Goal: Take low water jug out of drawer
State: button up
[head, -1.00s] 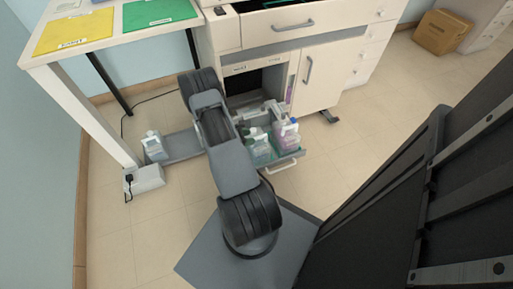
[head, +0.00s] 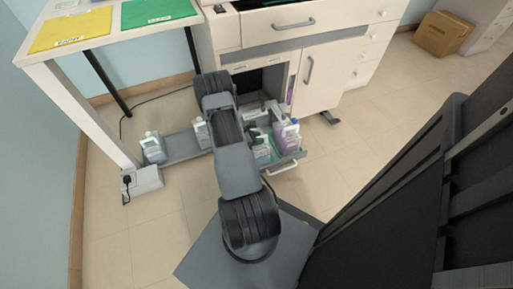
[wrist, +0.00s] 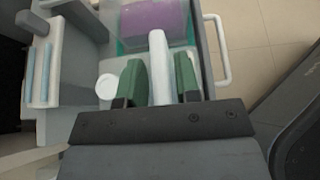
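The open low drawer (head: 285,169) juts from the white cabinet. In the head view it holds a purple-filled jug (head: 287,138) at the right and a clear, pale jug (head: 262,152), partly hidden by my arm. In the wrist view my gripper (wrist: 159,78) points down into the drawer. Its two green fingers stand on either side of an upright pale handle (wrist: 159,55), very close to it. A slight gap seems to show on the left; firm contact cannot be made out. A round white cap (wrist: 108,87) is left of the fingers. The purple jug (wrist: 155,20) is beyond them.
A grey tray (head: 182,150) on the floor left of the drawer carries a clear jug (head: 153,148) and another pale jug (head: 201,132). A white table (head: 75,95) stands above at the left. The drawer handle (wrist: 220,50) is close right of my gripper. Floor in front is clear.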

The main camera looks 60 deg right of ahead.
grip_shut()
dwell(0.5)
